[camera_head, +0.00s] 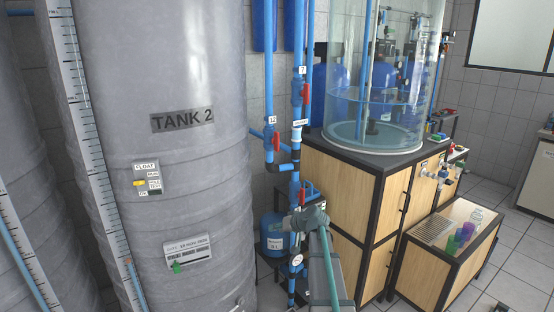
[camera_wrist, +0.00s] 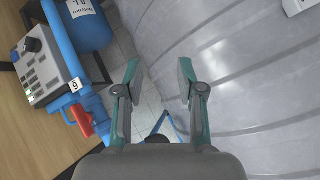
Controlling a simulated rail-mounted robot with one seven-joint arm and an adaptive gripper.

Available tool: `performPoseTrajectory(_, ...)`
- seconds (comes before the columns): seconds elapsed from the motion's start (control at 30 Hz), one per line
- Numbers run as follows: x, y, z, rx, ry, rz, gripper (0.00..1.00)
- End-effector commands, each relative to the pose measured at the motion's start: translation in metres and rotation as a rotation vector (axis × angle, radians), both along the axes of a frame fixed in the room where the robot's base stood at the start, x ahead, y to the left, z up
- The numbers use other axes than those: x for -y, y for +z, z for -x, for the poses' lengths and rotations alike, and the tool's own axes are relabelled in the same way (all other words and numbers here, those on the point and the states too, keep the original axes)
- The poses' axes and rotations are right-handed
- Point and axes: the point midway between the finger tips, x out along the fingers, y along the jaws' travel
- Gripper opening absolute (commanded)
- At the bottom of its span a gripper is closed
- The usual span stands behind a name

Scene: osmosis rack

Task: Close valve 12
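Valve 12 is on a vertical blue pipe just right of Tank 2 in the head view. Its label "12" (camera_head: 272,120) sits above a red handle (camera_head: 276,143), which stands upright, along the pipe. My gripper (camera_wrist: 158,84) is open and empty in the wrist view, with its two fingers spread apart. In the head view my grey-green arm end is below valve 12 and to its right, apart from it; the fingertips cannot be made out there. Valve 12 does not show clearly in the wrist view.
Tank 2 (camera_head: 165,185) fills the left. Valves 7 (camera_head: 305,94) and a lower red-handled one (camera_head: 306,188) are close by. A wooden cabinet (camera_head: 345,190) stands right. The wrist view shows valve 6 (camera_wrist: 79,120), a control box (camera_wrist: 38,66) and a blue vessel (camera_wrist: 88,30).

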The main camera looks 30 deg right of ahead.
Motion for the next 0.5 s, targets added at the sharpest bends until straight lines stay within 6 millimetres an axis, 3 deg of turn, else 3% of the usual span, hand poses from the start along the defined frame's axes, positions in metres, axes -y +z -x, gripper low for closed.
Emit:
performPoseTrajectory(0.03,0.022,0.042,-0.017,0.079,-0.006,0.021,0.39)
performPoseTrajectory(0.3,0.089,0.234,-0.061,0.488,-0.005,0.167,0.39)
performPoseTrajectory(0.4,0.097,0.277,-0.074,0.615,0.0,0.228,0.39)
performPoseTrajectory(0.5,0.102,0.288,-0.078,0.684,-0.005,0.285,0.39)
